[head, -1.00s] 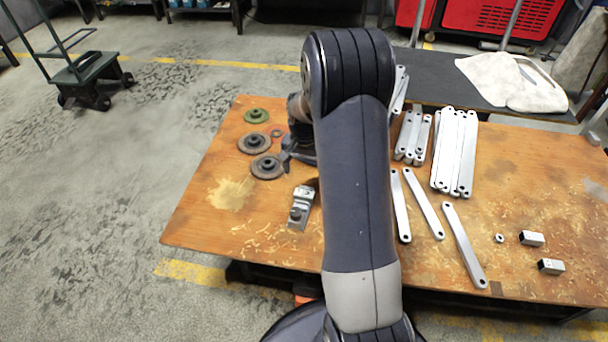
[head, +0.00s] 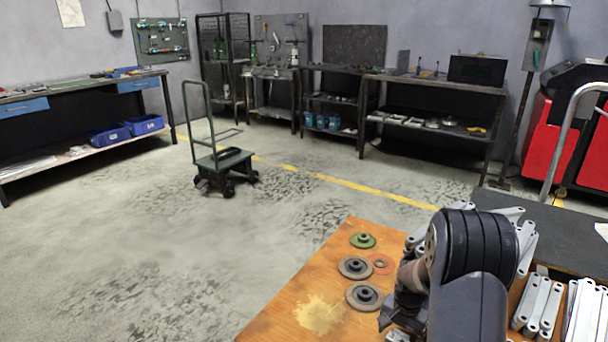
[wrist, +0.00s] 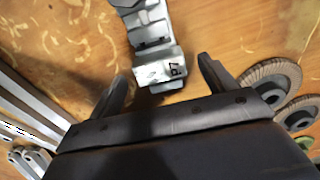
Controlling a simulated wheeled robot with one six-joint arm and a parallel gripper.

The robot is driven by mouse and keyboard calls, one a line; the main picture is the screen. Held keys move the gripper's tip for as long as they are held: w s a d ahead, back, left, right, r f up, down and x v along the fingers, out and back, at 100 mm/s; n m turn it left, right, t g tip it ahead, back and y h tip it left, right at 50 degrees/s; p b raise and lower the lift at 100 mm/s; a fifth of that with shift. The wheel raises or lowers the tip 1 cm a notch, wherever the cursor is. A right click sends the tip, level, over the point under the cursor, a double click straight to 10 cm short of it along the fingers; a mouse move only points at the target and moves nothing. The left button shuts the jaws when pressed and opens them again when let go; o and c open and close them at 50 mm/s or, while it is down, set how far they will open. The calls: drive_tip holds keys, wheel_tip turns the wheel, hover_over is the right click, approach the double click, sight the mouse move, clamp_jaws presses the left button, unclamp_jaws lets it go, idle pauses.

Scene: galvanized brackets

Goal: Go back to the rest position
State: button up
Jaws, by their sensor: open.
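My gripper (wrist: 163,72) is open in the wrist view, with its two dark fingers apart and nothing held between them. A grey metal fixture (wrist: 150,30) with a small label marked "P7" lies on the table beyond and between the fingertips. I cannot tell the exact gap between them. In the head view my arm rises at the lower right, bent over the wooden table (head: 290,325). My gripper (head: 392,318) is partly seen there, low beside the discs and near the bottom edge of the picture.
Dark flanged discs (head: 365,297) and a green one (head: 362,240) lie left of my arm. Silver bars (head: 538,303) lie to its right. A green hand cart (head: 222,160) stands on open floor. Workbenches (head: 435,90) line the back wall.

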wheel_tip(320, 180, down, 2)
drive_tip(key=shift+f, duration=0.15)
drive_tip(key=shift+r+p, duration=1)
drive_tip(key=shift+r, duration=0.7)
